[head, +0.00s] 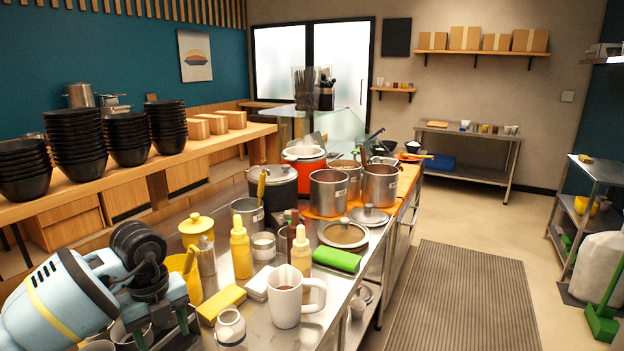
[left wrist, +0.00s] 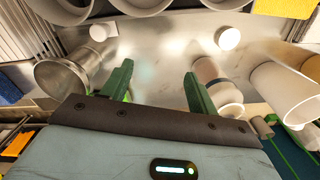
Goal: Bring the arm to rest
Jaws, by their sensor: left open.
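My left arm (head: 70,295) comes in from the lower left of the head view, over the near left end of the steel counter (head: 325,302). My left gripper (left wrist: 158,80) is open in the left wrist view, with its two green fingers apart. Only bare counter shows between them, and nothing is held. In the head view the gripper body (head: 160,308) is low, close to the small items at the counter's near end. My right arm and gripper are not in view.
Beside the gripper stand a white mug (head: 284,303), a yellow sponge (head: 222,303), a yellow squeeze bottle (head: 240,250) and a small white jar (head: 230,328). A metal cup (left wrist: 62,78) and a brown-filled jar (left wrist: 212,82) flank the fingers. Pots (head: 328,192) stand farther back.

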